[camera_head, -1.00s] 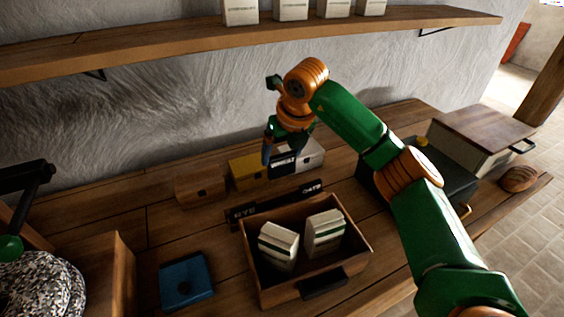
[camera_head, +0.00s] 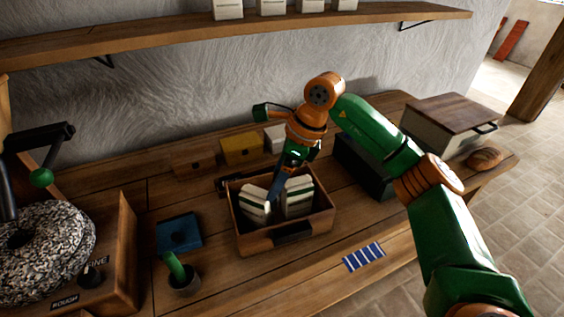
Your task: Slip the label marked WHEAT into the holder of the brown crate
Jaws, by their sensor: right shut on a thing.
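The brown crate (camera_head: 257,244) stands on the bench with two pale packets inside, a left one (camera_head: 254,203) and a right one (camera_head: 299,197). A dark holder (camera_head: 293,232) is on its front wall; I cannot read anything in it. My right gripper (camera_head: 274,197) points down over the crate, between the packets in the picture. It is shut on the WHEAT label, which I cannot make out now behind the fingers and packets. A dark label rack (camera_head: 228,184) is partly hidden behind the crate. My left gripper is not in view.
Behind stand a brown box (camera_head: 194,164), a yellow box (camera_head: 242,149) and a white box (camera_head: 274,138). A blue box (camera_head: 179,233) and a cup with a green handle (camera_head: 183,282) are left of the crate. A striped blue cloth (camera_head: 363,256) lies to the front right.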

